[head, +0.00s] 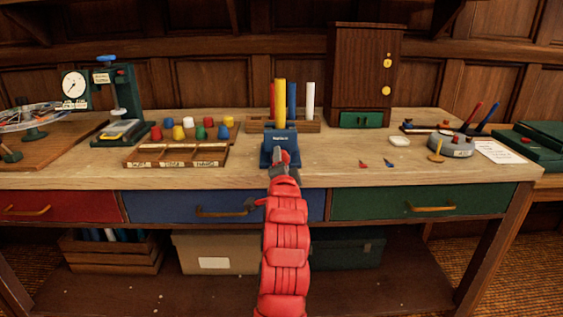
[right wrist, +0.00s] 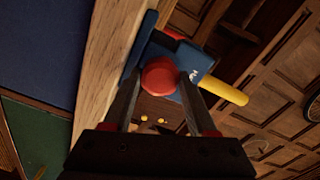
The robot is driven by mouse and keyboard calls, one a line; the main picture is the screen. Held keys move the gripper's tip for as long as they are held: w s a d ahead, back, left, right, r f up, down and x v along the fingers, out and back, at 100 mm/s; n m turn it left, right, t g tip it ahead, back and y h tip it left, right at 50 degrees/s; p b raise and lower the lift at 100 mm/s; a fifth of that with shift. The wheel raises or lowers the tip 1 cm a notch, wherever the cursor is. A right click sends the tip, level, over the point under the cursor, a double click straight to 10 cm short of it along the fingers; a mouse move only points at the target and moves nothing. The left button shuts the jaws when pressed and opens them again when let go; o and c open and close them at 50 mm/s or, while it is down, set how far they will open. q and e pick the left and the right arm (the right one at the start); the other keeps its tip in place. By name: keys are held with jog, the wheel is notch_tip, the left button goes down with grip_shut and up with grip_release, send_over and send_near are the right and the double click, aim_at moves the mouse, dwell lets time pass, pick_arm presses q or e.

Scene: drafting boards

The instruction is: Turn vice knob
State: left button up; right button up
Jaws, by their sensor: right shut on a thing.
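My right gripper (head: 281,162) reaches the vice front and is shut on the knob, with one finger (right wrist: 160,92) on either side. In the head view my arm and gripper hide most of the knob. My left gripper is out of view.
A wooden sorting tray (head: 175,164) lies left of the vice, with several coloured pieces behind it. A rack (head: 312,127) with coloured rods stands behind the vice. A dark cabinet (head: 352,75) is at the back.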

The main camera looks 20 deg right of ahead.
jog(key=shift+f, duration=0.1)
dwell(0.3)
jog(key=o, duration=1.4)
jog(key=shift+c, duration=0.2)
jog(key=shift+s+a, duration=0.1)
jog(key=p+v, duration=1.6)
jog(key=v, duration=0.1)
jog(key=shift+s, duration=0.1)
